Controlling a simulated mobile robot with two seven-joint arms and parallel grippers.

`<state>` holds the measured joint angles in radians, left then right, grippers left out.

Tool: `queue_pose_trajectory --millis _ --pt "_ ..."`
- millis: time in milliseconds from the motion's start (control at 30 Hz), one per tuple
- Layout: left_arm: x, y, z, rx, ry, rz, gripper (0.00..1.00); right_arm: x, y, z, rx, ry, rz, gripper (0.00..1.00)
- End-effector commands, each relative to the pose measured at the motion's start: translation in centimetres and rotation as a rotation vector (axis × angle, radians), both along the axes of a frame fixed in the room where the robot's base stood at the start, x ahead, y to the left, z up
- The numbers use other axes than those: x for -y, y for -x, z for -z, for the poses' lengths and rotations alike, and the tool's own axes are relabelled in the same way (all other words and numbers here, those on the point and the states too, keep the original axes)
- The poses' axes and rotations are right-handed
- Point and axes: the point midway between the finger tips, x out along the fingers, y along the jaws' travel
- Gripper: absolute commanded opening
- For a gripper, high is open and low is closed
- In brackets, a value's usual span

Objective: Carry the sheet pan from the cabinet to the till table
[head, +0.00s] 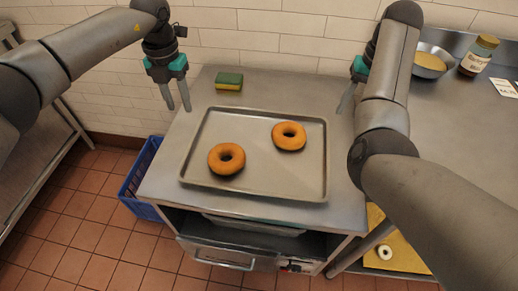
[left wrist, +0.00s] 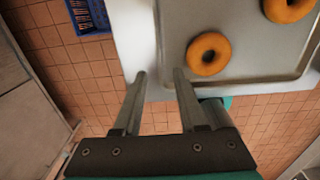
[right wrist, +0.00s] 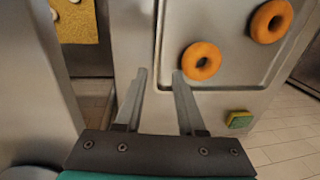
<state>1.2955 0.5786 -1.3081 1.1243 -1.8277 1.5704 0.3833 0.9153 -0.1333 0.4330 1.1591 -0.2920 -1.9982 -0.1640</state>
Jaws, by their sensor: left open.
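The sheet pan (head: 255,180) lies flat on the metal-topped cabinet (head: 160,187). It holds two orange-brown bagels, one front left (head: 226,159) and one back right (head: 289,136). My left gripper (head: 176,107) is open and empty, above and beyond the pan's left side, fingers pointing down. In the left wrist view the pan (left wrist: 240,45) lies past its fingertips. My right gripper (head: 347,100) is beyond the pan's right side, partly hidden by my right arm. The right wrist view shows its fingers (right wrist: 159,74) apart and empty near the pan's rim (right wrist: 164,60). I cannot tell which surface is the till table.
A green and yellow sponge (head: 229,81) lies behind the pan. A blue crate (head: 142,180) stands on the floor left of the cabinet. A metal counter (head: 450,130) on the right bears a bowl (head: 430,62) and a jar (head: 478,56). Tiled floor is clear at front left.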

Motion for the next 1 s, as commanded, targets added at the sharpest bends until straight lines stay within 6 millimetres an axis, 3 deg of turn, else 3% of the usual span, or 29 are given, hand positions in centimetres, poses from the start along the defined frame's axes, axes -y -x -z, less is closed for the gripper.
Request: queue_pose_trajectory --millis 267,700,1000 --pt "0.1 0.1 2.5 -0.004 0.002 0.001 0.41 -0.4 0.1 2.5 -0.005 -0.001 -0.001 0.39" --pt "0.2 0.1 11.1 -0.003 0.004 0.001 0.41 -1.6 -0.1 10.9 -0.004 0.000 0.000 0.39" --pt "0.2 0.0 14.4 -0.002 0.004 0.002 0.41 -2.1 -0.3 14.2 -0.001 0.001 0.001 0.39"
